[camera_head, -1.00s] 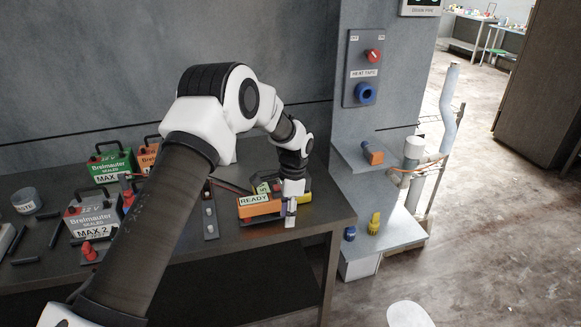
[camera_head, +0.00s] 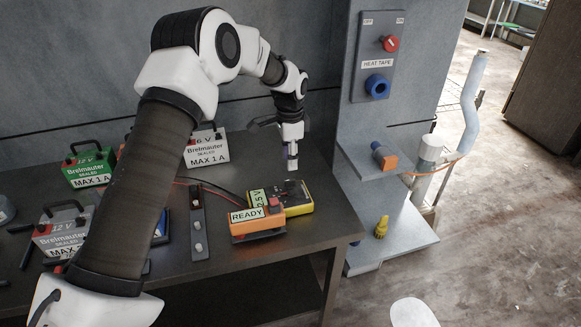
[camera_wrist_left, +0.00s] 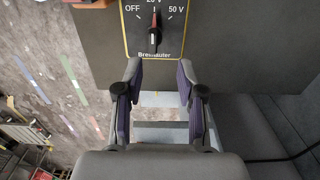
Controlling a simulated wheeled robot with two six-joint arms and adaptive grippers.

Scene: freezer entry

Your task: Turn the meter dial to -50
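The meter (camera_head: 296,198) is a yellow and black box lying on the dark table, behind the orange READY box. In the left wrist view, its panel shows a black dial (camera_wrist_left: 154,38) among OFF, a middle mark cut by the top edge, and 50 V. My left gripper (camera_head: 291,163) points down at the table just behind the meter. In the left wrist view, the left gripper (camera_wrist_left: 160,72) is open and empty, its fingertips apart from the dial. My right gripper is out of view.
The orange READY box (camera_head: 257,228) with a red button sits against the meter's front. A switch strip (camera_head: 198,225) and several batteries, including a white one (camera_head: 207,148), stand leftward. The grey wall column (camera_head: 350,150) with a heat tape panel (camera_head: 377,60) rises right.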

